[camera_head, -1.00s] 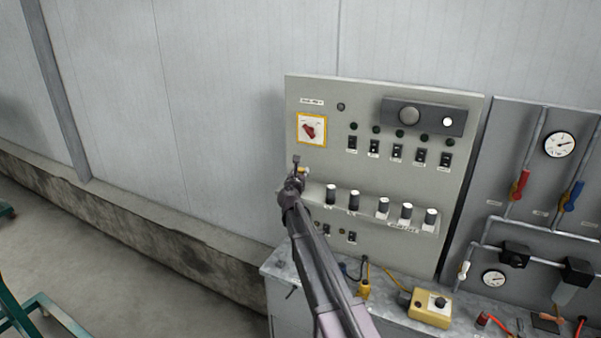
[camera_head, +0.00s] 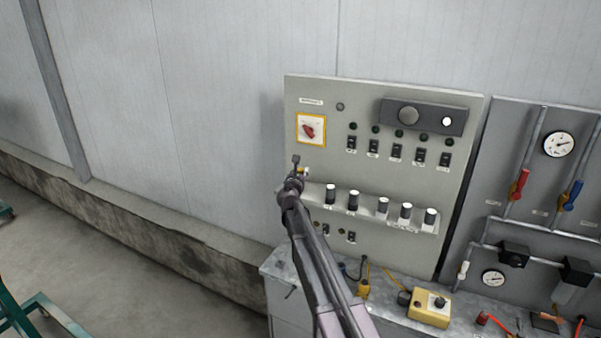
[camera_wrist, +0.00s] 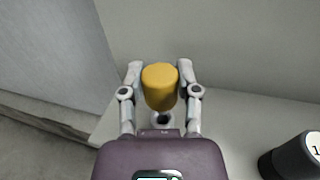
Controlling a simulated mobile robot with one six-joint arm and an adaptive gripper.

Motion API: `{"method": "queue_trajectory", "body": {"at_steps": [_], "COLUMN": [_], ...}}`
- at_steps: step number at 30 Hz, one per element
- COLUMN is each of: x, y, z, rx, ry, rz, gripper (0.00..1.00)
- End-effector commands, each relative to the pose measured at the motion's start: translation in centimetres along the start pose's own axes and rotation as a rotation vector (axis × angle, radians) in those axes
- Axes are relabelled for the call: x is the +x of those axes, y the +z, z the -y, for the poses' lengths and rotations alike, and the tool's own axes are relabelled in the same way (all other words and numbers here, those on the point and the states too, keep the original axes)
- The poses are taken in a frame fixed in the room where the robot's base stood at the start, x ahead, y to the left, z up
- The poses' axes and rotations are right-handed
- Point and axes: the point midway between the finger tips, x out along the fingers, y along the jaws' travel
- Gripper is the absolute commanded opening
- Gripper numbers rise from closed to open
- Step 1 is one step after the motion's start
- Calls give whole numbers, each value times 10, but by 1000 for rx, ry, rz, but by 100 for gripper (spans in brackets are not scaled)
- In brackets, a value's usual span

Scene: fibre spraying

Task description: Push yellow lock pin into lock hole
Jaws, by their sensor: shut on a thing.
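The yellow lock pin (camera_wrist: 160,86) sits between the two fingers of my gripper (camera_wrist: 160,72) in the wrist view, with a finger against each side. My gripper is shut on it, close to the grey control panel (camera_head: 465,110). In the head view my gripper (camera_head: 299,172) is at the panel's left side, below the red rotary switch (camera_head: 311,129) in its yellow frame. Only a small bit of yellow (camera_head: 306,170) shows there beside the fingers. The lock hole cannot be made out, and how far the pin sits in the panel cannot be told.
A row of black knobs with white caps (camera_head: 383,206) sticks out on a ledge right of my gripper; one dark knob (camera_wrist: 295,156) shows in the wrist view. A yellow control box (camera_head: 430,310) stands on the bench below. The wall left of the panel is bare.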

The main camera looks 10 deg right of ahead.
Motion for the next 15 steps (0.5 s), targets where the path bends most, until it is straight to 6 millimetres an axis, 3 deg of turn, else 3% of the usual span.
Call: {"method": "queue_trajectory", "body": {"at_steps": [15], "x": [0], "y": [-9], "z": [-1], "rx": [0], "ry": [1], "rz": [0], "gripper": [0]}}
